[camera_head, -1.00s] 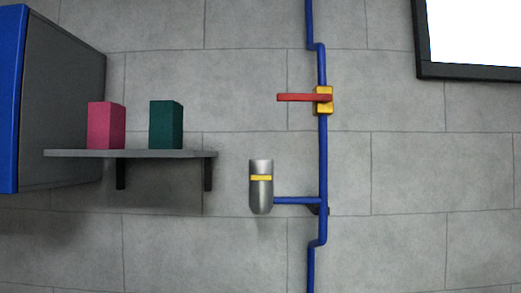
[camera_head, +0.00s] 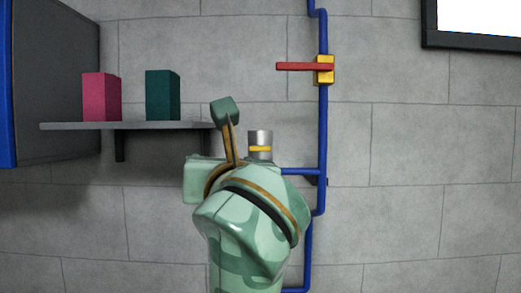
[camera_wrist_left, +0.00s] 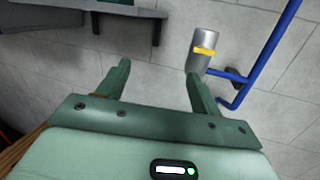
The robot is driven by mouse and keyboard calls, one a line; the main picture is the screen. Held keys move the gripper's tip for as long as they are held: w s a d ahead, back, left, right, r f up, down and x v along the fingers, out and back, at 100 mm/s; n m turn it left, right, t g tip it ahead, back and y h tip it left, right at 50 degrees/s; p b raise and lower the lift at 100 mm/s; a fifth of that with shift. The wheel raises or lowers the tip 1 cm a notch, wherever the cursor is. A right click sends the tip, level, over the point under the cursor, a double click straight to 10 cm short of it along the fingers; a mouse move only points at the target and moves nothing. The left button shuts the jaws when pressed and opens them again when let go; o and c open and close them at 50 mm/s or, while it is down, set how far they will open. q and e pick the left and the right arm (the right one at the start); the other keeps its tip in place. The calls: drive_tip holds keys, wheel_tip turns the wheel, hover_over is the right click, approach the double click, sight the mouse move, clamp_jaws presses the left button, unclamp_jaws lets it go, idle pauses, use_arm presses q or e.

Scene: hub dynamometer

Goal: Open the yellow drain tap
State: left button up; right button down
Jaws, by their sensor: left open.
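A grey metal cylinder (camera_head: 260,138) with a yellow bar (camera_head: 260,149) across it sits at the end of a short blue branch pipe. My left arm hides its lower part in the head view. Higher on the main pipe is a yellow valve block (camera_head: 325,70) with a red lever (camera_head: 295,66) pointing left. My right gripper is not in view.
A blue pipe (camera_head: 323,130) runs down the grey tiled wall, right of the cylinder. A grey shelf (camera_head: 75,126) at left holds a pink box (camera_head: 101,97) and a dark green box (camera_head: 162,95). A blue-edged cabinet (camera_head: 52,75) stands at far left.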

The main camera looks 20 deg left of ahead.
use_arm(q)
drive_tip(key=d+r+m+t+h, duration=0.1)
drive_tip(key=d+m+h, duration=0.1)
drive_tip(key=d+h, duration=0.25)
drive_tip(key=p, duration=0.4)
approach(260, 149)
drive_tip(key=x, duration=0.8)
drive_tip(key=shift+w+a+r, duration=0.1)
drive_tip(key=shift+w, duration=0.1)
drive_tip(key=shift+w+a, duration=0.1)
drive_tip(key=shift+w, duration=0.35)
drive_tip(key=shift+c, duration=0.3)
drive_tip(key=c, duration=0.9)
